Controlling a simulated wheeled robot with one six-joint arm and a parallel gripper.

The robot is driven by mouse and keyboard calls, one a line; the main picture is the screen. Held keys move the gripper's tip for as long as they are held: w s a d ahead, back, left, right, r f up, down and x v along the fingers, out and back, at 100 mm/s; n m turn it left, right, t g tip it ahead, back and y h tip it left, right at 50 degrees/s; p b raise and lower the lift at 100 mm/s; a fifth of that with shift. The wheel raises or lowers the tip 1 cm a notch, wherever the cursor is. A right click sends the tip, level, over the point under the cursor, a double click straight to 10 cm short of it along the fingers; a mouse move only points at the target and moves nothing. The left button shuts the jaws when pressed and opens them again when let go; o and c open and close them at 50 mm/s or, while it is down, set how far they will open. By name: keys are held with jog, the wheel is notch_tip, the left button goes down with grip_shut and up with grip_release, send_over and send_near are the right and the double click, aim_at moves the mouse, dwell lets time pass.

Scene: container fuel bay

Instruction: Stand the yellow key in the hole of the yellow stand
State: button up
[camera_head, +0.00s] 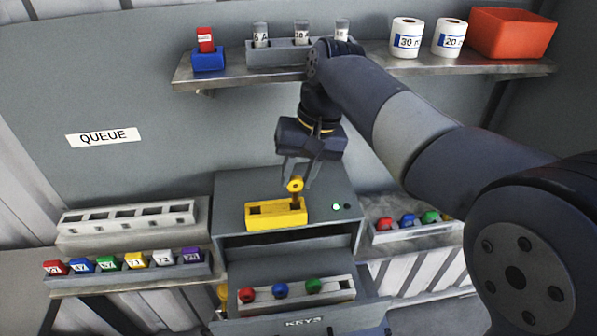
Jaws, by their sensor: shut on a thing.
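The yellow stand (263,221) sits on top of the grey cabinet, with a dark opening showing in its top. The yellow key (295,185) is upright at the right end of the stand, its round head with a hole uppermost. My gripper (297,178) points down from above and is shut on the key near its head. The key's lower end meets the right part of the stand in this view. I cannot tell whether it is inside a hole or just above or behind the stand.
An open drawer (300,325) below holds red, blue and green keys. Racks of coloured tags (120,262) stand at left; another tray (415,232) is at right. The shelf (470,68) above carries a red key in a blue stand, vials, rolls and an orange bin.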

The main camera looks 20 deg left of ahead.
aim_at(299, 188)
jog(key=shift+f, duration=0.6)
jog(key=shift+f, duration=0.1)
jog(key=shift+f+b, duration=0.4)
jog(key=shift+f, duration=0.15)
jog(key=shift+f, duration=0.1)
jog(key=shift+f, duration=0.55)
jog(key=shift+f, duration=0.2)
dwell(0.3)
jog(key=o, duration=1)
